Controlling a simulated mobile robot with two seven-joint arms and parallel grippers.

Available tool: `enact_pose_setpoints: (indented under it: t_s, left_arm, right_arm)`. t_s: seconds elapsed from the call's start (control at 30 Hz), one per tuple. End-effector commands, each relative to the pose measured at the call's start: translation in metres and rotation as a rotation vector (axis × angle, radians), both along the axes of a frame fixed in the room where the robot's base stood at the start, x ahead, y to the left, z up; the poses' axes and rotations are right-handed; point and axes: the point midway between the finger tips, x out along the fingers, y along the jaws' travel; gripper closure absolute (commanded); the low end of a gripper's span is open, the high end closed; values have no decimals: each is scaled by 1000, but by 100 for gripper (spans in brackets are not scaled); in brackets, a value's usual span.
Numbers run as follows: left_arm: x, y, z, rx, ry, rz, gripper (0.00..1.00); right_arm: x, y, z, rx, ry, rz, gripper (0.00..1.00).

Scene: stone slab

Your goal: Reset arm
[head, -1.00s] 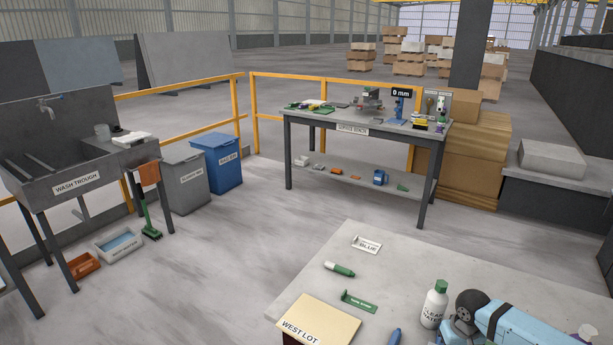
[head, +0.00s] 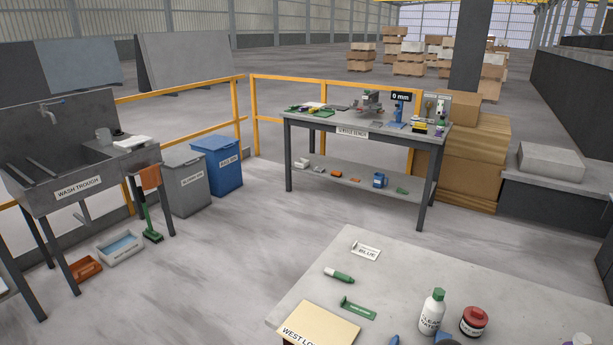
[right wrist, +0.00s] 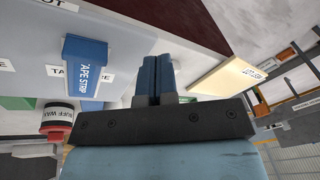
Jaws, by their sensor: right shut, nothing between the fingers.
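My right gripper (right wrist: 158,62) shows in the right wrist view with its two blue fingers together and nothing between them. It appears apart from the things around it. A blue block labelled tape strip (right wrist: 86,62) is to the left of the fingers in that view. A tan board marked West Lot (right wrist: 228,76) is to the right; it also lies at the front left of the slab table in the head view (head: 318,322). My left gripper is in neither view.
On the pale slab table (head: 400,285) stand a white bottle with a green cap (head: 432,312) and a red-lidded jar (head: 474,321). A green marker (head: 339,275) and a green holder (head: 358,308) lie farther left. The service bench (head: 350,125) stands beyond open floor.

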Motion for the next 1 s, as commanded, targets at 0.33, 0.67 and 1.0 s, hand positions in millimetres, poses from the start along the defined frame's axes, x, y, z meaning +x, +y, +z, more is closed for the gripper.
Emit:
enact_pose_setpoints:
  t_s: [0.33, 0.67, 1.0]
  left_arm:
    - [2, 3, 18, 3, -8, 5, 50]
    - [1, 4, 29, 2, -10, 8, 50]
    - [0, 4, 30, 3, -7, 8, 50]
  right_arm:
    - [-106, 104, -4, 215, -379, 91, 100]
    - [-192, 89, 36, 136, -709, 35, 100]
    - [-219, 69, 52, 48, -803, 29, 100]
